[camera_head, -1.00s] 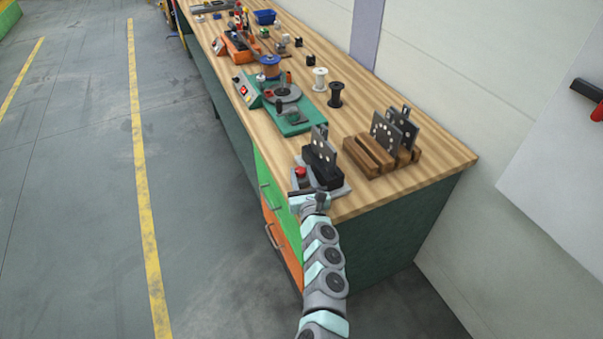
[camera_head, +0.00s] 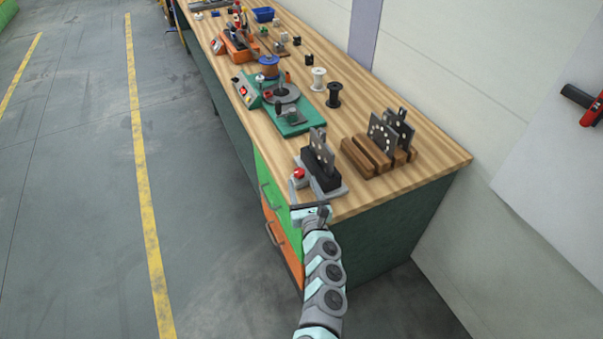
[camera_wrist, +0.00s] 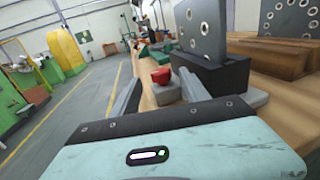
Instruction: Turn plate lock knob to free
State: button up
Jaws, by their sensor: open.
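The red plate lock knob (camera_head: 299,173) sits on the grey base (camera_head: 336,192) of a plate holder at the near end of the workbench. A dark block (camera_head: 320,172) on that base holds an upright grey plate (camera_head: 322,148) with holes. My gripper (camera_head: 308,196) is at the bench's near edge, just in front of the knob. In the wrist view the knob (camera_wrist: 161,76) shows beyond and between the two open fingers of my gripper (camera_wrist: 158,88). The fingers appear apart from it. Any mark on the knob is too small to read.
A wooden rack (camera_head: 366,158) with dark plates (camera_head: 384,130) stands right of the holder. A green machine (camera_head: 292,115) lies farther back, with a black spool (camera_head: 333,94) and a white spool (camera_head: 318,79) beside it. The floor left of the bench is clear.

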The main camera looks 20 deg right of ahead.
jog(key=shift+s+a+p, duration=0.2)
jog(key=shift+s+p, duration=0.25)
jog(key=shift+s, duration=0.6)
jog(key=shift+s+a+p, duration=0.2)
jog(key=shift+s+p, duration=0.2)
jog(key=shift+s, duration=0.65)
jog(key=shift+s+a+p, duration=0.2)
jog(key=shift+s+p, duration=0.25)
jog(key=shift+s, duration=0.6)
